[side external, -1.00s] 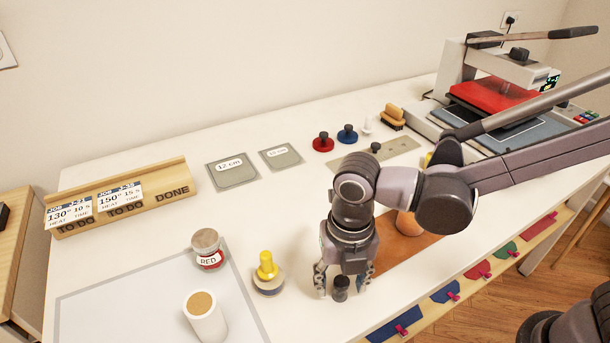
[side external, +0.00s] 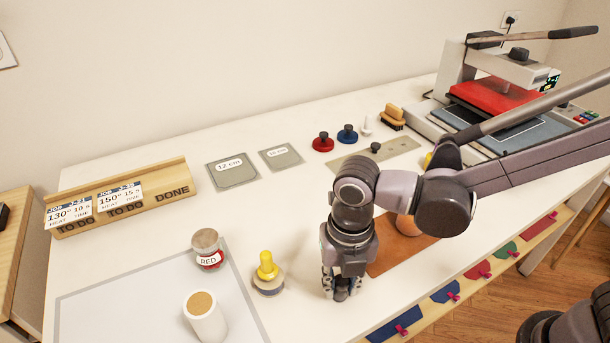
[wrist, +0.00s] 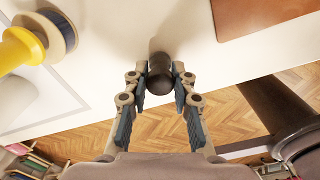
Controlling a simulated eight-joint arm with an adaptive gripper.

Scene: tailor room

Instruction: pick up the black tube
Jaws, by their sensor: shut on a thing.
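The black tube (wrist: 158,73) is a small dark cylinder near the table's front edge. In the wrist view it sits between the fingertips of my gripper (wrist: 161,84), which is shut on it. In the side view my gripper (side external: 342,292) points down at the table, and its fingers hide most of the tube. The tube appears to be still at table height; I cannot tell whether it touches the table.
A yellow-handled stamp (side external: 267,274), a jar labelled RED (side external: 207,249) and a white roll (side external: 205,318) stand to the left. A brown leather piece (side external: 402,251) lies to the right with an orange cylinder on it. Colored pieces hang along the table's front edge.

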